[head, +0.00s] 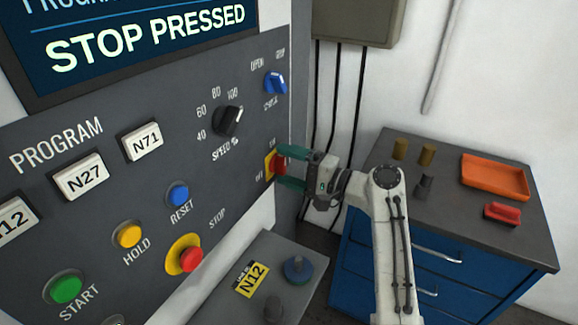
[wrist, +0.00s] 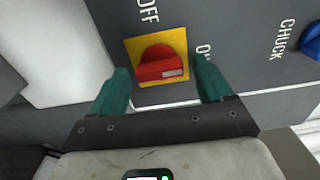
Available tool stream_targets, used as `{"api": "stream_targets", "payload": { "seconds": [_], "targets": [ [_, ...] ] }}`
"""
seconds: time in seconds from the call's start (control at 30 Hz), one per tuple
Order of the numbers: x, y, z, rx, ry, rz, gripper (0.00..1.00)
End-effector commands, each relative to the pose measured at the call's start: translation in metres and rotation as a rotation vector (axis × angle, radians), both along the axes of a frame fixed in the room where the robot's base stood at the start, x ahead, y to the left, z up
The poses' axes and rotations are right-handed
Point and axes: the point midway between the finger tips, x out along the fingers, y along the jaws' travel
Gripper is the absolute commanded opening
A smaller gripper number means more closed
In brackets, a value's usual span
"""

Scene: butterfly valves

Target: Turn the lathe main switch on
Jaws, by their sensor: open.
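The main switch is a red rotary knob on a yellow plate (head: 269,163), at the right edge of the grey control panel. In the wrist view the red knob (wrist: 160,66) has a raised bar lying nearly level, with a pale mark at its right end. An OFF label stands to its upper left; the label to its right is partly hidden by a finger. My gripper (head: 281,167) is open, with green fingers on either side of the knob. In the wrist view my gripper (wrist: 160,70) shows gaps between both fingers and the knob.
The panel also holds a blue chuck switch (head: 275,83), a black speed knob (head: 228,121), a red stop button (head: 190,259) and other buttons. A screen (head: 140,40) reads STOP PRESSED. A blue cabinet (head: 470,270) with an orange tray (head: 495,176) stands at right.

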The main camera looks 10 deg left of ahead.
Motion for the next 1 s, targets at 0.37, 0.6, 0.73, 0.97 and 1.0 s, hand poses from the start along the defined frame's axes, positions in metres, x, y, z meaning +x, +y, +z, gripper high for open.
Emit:
{"api": "stream_targets", "payload": {
  "seconds": [0.37,0.6,0.73,0.97,1.0],
  "targets": [
    [-0.020,-0.060,-0.004,0.001,0.000,-0.005,0.79],
    [-0.032,-0.092,-0.002,0.000,0.001,-0.003,0.79],
    [-0.035,-0.099,-0.001,0.001,0.002,-0.002,0.79],
    [-0.036,-0.100,-0.001,0.000,0.001,-0.001,0.79],
    [-0.036,-0.100,-0.001,0.000,0.001,-0.001,0.79]
  ]
}}
